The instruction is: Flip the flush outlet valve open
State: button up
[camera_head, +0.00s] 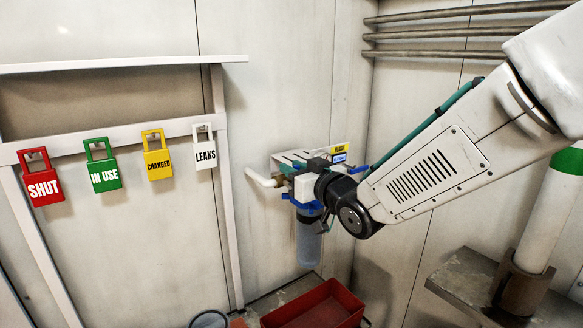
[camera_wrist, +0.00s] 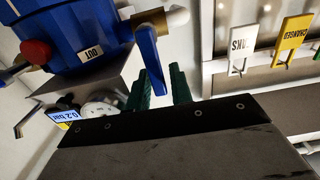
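In the wrist view a blue valve lever (camera_wrist: 148,60) hangs from a brass fitting (camera_wrist: 158,18) with a white pipe stub, beside the "OUT" label (camera_wrist: 91,53) on the blue filter head (camera_wrist: 60,30). No flush label is readable there. My gripper (camera_wrist: 160,88) is open, its two green fingers apart. The lever's lower end appears between them; contact cannot be told.
A small display (camera_wrist: 62,115) reads about 0.2 bar beside a round gauge (camera_wrist: 99,108). Tags hang on a rail to the left, LEAKS (camera_head: 205,153) nearest. A red bin (camera_head: 318,308) stands below. Pipes (camera_head: 450,33) run along the upper right wall.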

jog(key=shift+w+a, duration=0.4)
jog(key=shift+w, duration=0.2)
grip_shut()
